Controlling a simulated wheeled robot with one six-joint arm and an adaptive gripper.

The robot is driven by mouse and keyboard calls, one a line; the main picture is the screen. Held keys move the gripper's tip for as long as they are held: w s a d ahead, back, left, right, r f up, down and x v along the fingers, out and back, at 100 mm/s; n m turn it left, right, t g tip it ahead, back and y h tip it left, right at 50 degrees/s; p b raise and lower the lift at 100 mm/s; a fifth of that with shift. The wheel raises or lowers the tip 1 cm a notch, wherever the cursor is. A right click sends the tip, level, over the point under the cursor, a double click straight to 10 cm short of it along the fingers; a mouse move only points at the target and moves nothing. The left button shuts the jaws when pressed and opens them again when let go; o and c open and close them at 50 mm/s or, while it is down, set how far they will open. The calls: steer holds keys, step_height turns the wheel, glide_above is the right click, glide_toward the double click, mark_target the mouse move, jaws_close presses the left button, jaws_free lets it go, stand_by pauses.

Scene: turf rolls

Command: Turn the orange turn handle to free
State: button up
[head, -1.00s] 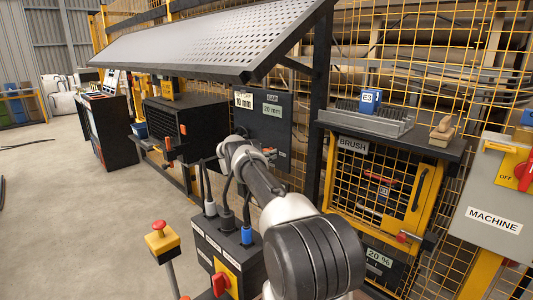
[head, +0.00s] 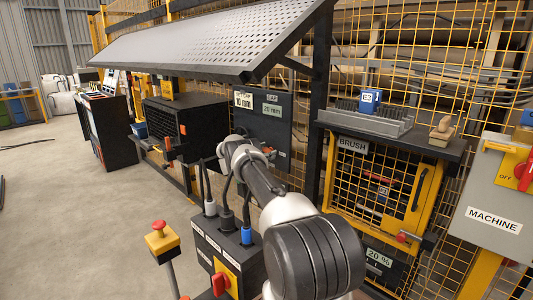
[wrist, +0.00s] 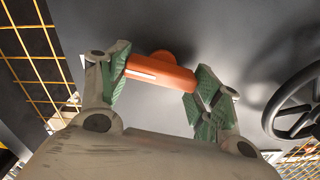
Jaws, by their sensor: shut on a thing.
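The orange turn handle (wrist: 160,75) shows in the wrist view as a short bar on a round orange hub, in front of a plain grey panel. The bar slopes slightly down to the right. My gripper (wrist: 155,82) has its green-padded fingers at the two ends of the bar and is shut on it. In the head view my arm reaches toward the dark panel (head: 262,125) with "10 mm" and "20 mm" labels. My arm hides the gripper and the gripped handle there.
A black handwheel (wrist: 297,103) is right of the handle in the wrist view. In the head view a caged unit labelled BRUSH (head: 352,145) and a grey MACHINE box (head: 494,214) stand on the right. A sloping perforated hood (head: 200,45) hangs above. Open floor lies left.

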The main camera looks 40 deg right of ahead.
steer(key=m, duration=0.7)
steer(key=shift+s+f, duration=0.2)
steer(key=m, duration=0.4)
steer(key=shift+f, duration=0.1)
steer(key=shift+f+m, duration=0.1)
steer(key=shift+m, duration=1.9)
steer(key=o, duration=1)
steer(key=shift+a, duration=0.1)
steer(key=a, duration=0.8)
steer(key=s+a, duration=0.1)
steer(key=a, duration=0.2)
steer(key=shift+a, duration=0.4)
